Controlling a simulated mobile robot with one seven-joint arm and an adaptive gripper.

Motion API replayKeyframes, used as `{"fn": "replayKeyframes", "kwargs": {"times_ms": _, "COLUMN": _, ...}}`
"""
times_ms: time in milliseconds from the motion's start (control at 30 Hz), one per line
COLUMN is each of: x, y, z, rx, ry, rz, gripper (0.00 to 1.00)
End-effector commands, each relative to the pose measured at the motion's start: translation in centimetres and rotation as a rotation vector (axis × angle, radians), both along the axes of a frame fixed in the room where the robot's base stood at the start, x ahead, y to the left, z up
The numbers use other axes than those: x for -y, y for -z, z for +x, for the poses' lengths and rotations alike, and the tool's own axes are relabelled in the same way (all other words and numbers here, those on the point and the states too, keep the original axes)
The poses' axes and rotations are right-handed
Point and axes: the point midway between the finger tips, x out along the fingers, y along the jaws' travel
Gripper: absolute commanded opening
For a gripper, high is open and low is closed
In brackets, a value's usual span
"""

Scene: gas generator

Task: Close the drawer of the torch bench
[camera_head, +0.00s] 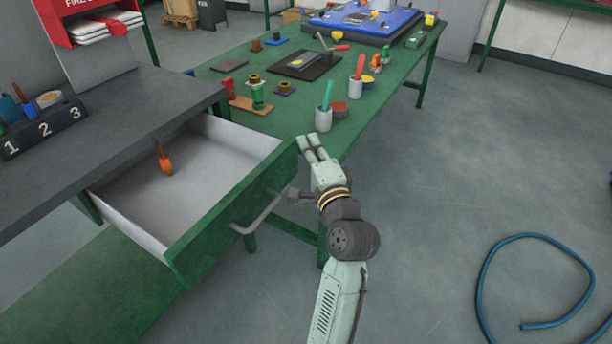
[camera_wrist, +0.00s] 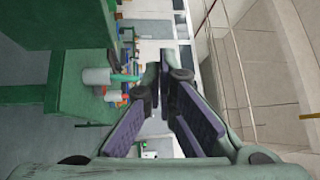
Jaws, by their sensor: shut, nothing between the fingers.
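The drawer (camera_head: 225,218) of the grey-topped torch bench (camera_head: 120,112) is pulled well out. It has a green front, pale inner walls and a metal bar handle (camera_head: 262,215). An orange-handled tool (camera_head: 164,160) is inside it. My gripper (camera_head: 312,143) is just right of the drawer front's far corner, near the green table's edge. Its fingers are shut with nothing between them. I cannot tell whether it touches the drawer. In the wrist view my gripper's fingers (camera_wrist: 168,75) show in the middle, with a green surface, perhaps the drawer front, at the upper left.
A long green table (camera_head: 215,92) behind the drawer carries cups of tools (camera_head: 324,118), small parts and a blue tray (camera_head: 365,22). A numbered tool holder (camera_head: 45,128) sits on the bench. A blue hose (camera_head: 480,290) lies on the floor at right. Floor between is clear.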

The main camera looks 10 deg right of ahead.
Motion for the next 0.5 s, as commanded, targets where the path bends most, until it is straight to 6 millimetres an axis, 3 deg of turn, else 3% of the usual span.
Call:
{"fn": "replayKeyframes", "kwargs": {"times_ms": 33, "x": 0.4, "y": 3.6, "z": -1.4, "rx": -0.035, "ry": 0.008, "rz": 0.027, "gripper": 0.00}}
{"fn": "replayKeyframes", "kwargs": {"times_ms": 100, "x": 1.3, "y": 6.7, "z": -3.2, "rx": -0.071, "ry": 0.024, "rz": 0.042, "gripper": 0.00}}
{"fn": "replayKeyframes", "kwargs": {"times_ms": 200, "x": 2.3, "y": 9.7, "z": -5.3, "rx": -0.112, "ry": 0.044, "rz": 0.045, "gripper": 0.00}}
{"fn": "replayKeyframes", "kwargs": {"times_ms": 367, "x": 3.3, "y": 11.6, "z": -7.1, "rx": -0.143, "ry": 0.061, "rz": 0.037, "gripper": 0.00}}
{"fn": "replayKeyframes", "kwargs": {"times_ms": 500, "x": 3.4, "y": 11.6, "z": -6.2, "rx": -0.144, "ry": 0.062, "rz": 0.037, "gripper": 0.00}}
